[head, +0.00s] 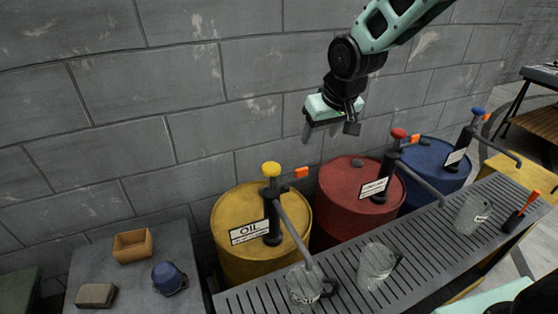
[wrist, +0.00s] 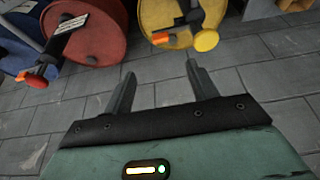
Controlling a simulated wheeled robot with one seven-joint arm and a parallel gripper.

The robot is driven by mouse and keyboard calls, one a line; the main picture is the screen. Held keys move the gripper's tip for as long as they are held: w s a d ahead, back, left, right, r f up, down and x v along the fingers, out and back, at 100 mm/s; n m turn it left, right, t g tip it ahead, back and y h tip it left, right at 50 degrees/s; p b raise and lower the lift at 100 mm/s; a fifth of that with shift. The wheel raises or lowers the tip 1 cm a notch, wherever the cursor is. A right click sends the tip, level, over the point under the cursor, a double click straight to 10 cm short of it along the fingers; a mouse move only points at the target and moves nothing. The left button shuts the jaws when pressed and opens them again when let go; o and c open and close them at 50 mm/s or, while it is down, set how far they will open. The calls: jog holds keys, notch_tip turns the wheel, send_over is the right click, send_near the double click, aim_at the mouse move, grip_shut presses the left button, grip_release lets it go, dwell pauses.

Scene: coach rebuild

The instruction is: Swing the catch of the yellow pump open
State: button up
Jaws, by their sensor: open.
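The yellow pump (head: 271,190) has a round yellow knob on a black body and stands on a yellow drum labelled OIL (head: 230,262). An orange catch (head: 301,173) sticks out to the right near its top. In the wrist view the yellow knob (wrist: 206,40) and the orange catch (wrist: 160,39) show beyond the fingertips, at upper right. My gripper (head: 333,130) hangs in the air above and to the right of the yellow pump, in front of the wall. Its two fingers (wrist: 158,75) are apart, with nothing between them, and it touches nothing.
A red drum (head: 350,200) and a blue drum (head: 428,165) with similar pumps stand to the right. A slatted grey bench (head: 425,233) with glass jugs (head: 376,265) runs in front. A grey table (head: 140,280) at left holds small items. The block wall (head: 200,100) is close behind.

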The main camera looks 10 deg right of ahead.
jog(key=p, duration=0.4)
send_near(302, 169)
jog(key=x, duration=0.9)
jog(key=shift+f, duration=0.1)
grip_shut()
jog(key=shift+b, duration=0.3)
